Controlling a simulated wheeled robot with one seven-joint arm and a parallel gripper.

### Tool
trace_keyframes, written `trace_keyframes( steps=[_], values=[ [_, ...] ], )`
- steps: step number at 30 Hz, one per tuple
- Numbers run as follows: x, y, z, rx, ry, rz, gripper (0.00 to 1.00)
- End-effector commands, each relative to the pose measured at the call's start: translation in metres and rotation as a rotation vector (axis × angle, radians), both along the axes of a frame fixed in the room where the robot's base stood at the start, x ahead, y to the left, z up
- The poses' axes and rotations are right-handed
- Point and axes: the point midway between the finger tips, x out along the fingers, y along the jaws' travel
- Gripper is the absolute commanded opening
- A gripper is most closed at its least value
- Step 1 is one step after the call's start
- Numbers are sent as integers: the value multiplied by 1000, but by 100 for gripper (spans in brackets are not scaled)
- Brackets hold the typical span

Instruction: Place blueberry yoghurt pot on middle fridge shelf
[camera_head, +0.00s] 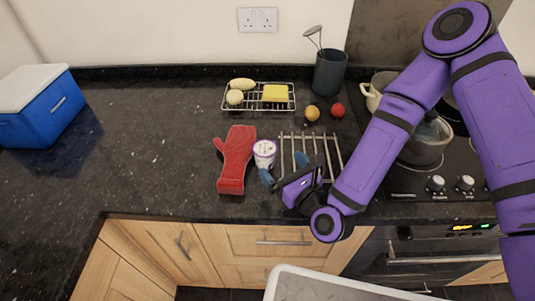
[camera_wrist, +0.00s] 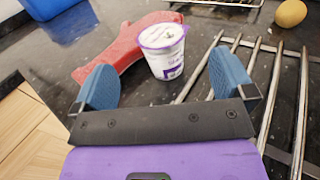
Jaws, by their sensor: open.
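The yoghurt pot (camera_head: 264,153), white with purple trim and a pale lid, stands upright on the dark granite counter. It is between a red oven mitt (camera_head: 236,158) and a metal rack of bars (camera_head: 311,147). In the wrist view the pot (camera_wrist: 164,55) is ahead of my gripper, roughly midway between the fingers. My gripper (camera_head: 284,170) is open and empty, with blue fingertips apart, close to the pot on its near right side. In the wrist view the gripper (camera_wrist: 165,85) does not enclose the pot. No fridge or fridge shelf can be made out.
A blue cool box (camera_head: 38,112) with a white lid stands far left. A hob with pots (camera_head: 425,138) is right.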

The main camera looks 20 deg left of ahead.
Motion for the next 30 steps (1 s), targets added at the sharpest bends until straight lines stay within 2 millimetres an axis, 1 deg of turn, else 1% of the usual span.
trace_keyframes(
  steps=[3, 6, 11, 21, 25, 30],
  values=[
    [12, 13, 0, -1, -4, 0, 100],
    [19, 20, 0, -2, -4, 0, 100],
    [24, 27, -1, -3, -2, 1, 100],
    [53, 58, -7, -3, -4, 1, 100],
    [57, 62, -7, -3, -2, 1, 100],
    [57, 62, -7, -4, -2, 1, 100]
  ],
)
